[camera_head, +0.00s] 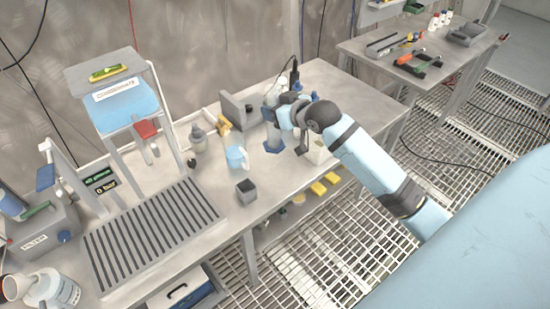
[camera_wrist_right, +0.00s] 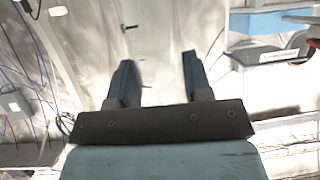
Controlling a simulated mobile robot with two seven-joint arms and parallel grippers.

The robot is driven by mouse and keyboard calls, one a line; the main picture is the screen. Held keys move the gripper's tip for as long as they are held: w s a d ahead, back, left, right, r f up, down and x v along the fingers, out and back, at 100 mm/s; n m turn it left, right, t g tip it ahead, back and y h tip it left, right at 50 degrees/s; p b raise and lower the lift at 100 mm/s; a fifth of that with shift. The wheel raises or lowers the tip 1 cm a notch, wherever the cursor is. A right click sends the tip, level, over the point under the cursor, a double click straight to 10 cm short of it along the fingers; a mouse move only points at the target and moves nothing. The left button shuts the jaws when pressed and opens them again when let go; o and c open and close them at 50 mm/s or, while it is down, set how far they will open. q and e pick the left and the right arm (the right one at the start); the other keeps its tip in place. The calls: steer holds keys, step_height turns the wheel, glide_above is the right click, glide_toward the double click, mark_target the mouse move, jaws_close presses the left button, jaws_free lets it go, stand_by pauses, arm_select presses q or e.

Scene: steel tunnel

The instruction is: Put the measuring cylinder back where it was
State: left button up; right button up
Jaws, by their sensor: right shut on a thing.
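My right gripper (camera_head: 274,113) reaches over the bench from the right and is shut on the measuring cylinder (camera_head: 273,136). The cylinder is clear and upright, with a blue foot near the bench top. I cannot tell whether the foot touches the bench. In the right wrist view the pale, see-through cylinder (camera_wrist_right: 158,45) stands between the two dark fingers of the right gripper (camera_wrist_right: 156,75). The gripper and wrist hide the upper part of the cylinder in the head view. My left gripper is not in view.
The steel bench (camera_head: 205,205) holds a light blue jug (camera_head: 236,158), a dark square cup (camera_head: 246,189), a grey bottle (camera_head: 197,138) and a grey bracket (camera_head: 237,109) near the cylinder. A slatted rack (camera_head: 155,235) lies at left. A pale block (camera_head: 318,152) sits beside my wrist.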

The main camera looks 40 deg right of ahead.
mark_target(279, 145)
step_height(279, 145, down, 13)
steer(key=shift+p, duration=0.3)
steer(key=shift+f, duration=1.85)
steer(key=o, duration=1)
steer(key=shift+c, duration=0.2)
